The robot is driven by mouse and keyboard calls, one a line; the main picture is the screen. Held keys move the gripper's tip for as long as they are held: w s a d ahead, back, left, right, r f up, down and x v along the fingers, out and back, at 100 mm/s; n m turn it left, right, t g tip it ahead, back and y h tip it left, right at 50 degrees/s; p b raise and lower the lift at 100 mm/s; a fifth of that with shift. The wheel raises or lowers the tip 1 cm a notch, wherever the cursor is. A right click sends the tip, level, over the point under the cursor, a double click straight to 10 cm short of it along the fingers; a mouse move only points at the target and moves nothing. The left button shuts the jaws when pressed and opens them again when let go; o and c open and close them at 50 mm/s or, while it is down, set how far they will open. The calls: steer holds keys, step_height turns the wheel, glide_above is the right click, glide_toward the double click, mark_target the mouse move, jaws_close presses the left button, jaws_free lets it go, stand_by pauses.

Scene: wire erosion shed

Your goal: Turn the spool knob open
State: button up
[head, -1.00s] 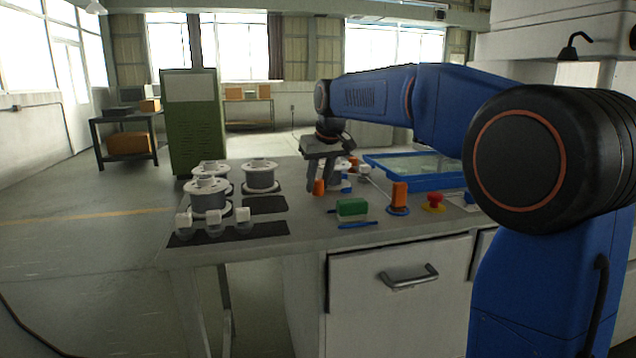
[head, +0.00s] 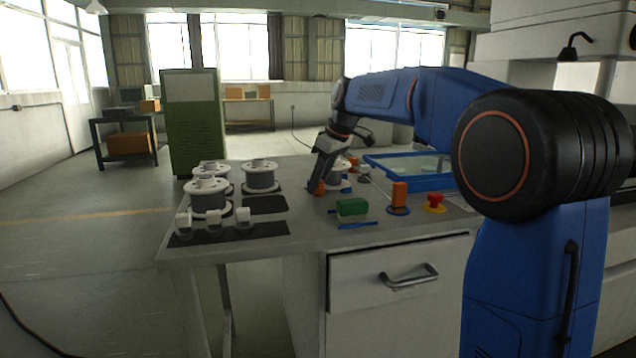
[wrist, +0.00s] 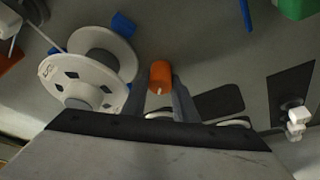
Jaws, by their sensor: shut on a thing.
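An orange knob (head: 318,187) shows at the fingertips of my gripper (head: 314,189) in the head view, low over the bench. In the wrist view the orange knob (wrist: 160,75) sits between the two fingers of my gripper (wrist: 163,92), which is shut on it. A white-flanged spool (wrist: 85,80) is beside it, to the left in the wrist view. In the head view this spool (head: 341,178) is partly hidden behind my tilted gripper. How the knob joins the spool's mount is hidden.
Several white spools (head: 209,199) stand at the left of the bench (head: 290,240). A green block (head: 351,207), an orange piece on a round base (head: 399,196), a red button (head: 434,200) and a blue-rimmed tray (head: 400,178) lie to the right.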

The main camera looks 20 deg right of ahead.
stand_by(0.4)
steer(key=o, duration=1.1)
steer(key=shift+c, duration=0.2)
